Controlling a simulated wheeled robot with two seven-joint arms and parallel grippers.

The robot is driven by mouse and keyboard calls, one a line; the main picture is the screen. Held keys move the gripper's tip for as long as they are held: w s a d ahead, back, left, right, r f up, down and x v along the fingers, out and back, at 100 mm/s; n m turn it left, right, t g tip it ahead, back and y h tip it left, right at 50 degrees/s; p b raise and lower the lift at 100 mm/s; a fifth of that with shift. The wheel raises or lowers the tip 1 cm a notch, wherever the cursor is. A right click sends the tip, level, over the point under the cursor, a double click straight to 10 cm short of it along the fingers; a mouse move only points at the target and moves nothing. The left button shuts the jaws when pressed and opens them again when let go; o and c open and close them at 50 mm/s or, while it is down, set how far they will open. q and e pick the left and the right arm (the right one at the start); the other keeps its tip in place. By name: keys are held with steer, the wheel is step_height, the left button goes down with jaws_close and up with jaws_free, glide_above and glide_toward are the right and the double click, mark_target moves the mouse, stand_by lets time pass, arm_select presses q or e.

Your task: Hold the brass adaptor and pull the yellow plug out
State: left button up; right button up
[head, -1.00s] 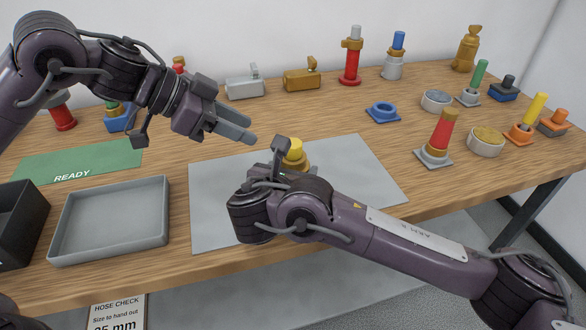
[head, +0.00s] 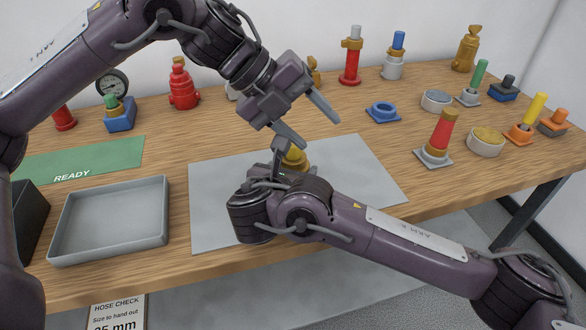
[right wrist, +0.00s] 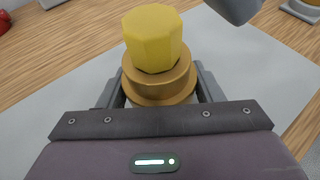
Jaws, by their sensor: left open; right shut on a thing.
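The yellow plug (right wrist: 153,38) is faceted and sits upright in the round brass adaptor (right wrist: 160,82). In the head view the plug (head: 295,154) shows only partly behind my grippers. My right gripper (right wrist: 161,90) is shut around the brass adaptor, a finger on each side, over the grey mat (head: 355,165). My left gripper (head: 320,133) is open and empty, just above the plug and to its right, fingers pointing down to the right. One left finger (right wrist: 236,8) shows at the top of the right wrist view, apart from the plug.
A grey tray (head: 110,222) and a green READY mat (head: 85,158) lie to the left. The mat's right part is clear.

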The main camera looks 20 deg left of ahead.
arm_select(q)
steer(key=m+y, duration=0.1)
steer(key=m, duration=0.1)
steer(key=m+y, duration=0.5)
steer(key=m, duration=0.2)
glide_above(293, 146)
steer(key=a, duration=0.1)
steer(key=shift+s+f, duration=0.4)
steer(key=shift+f, duration=0.05)
steer(key=shift+w+a+f+y, duration=0.15)
steer(key=shift+f+y, duration=0.15)
steer(key=shift+f, duration=0.2)
steer(key=shift+x, duration=2.95)
steer(key=shift+c, duration=0.2)
steer(key=c, duration=0.7)
steer(key=o, duration=1.8)
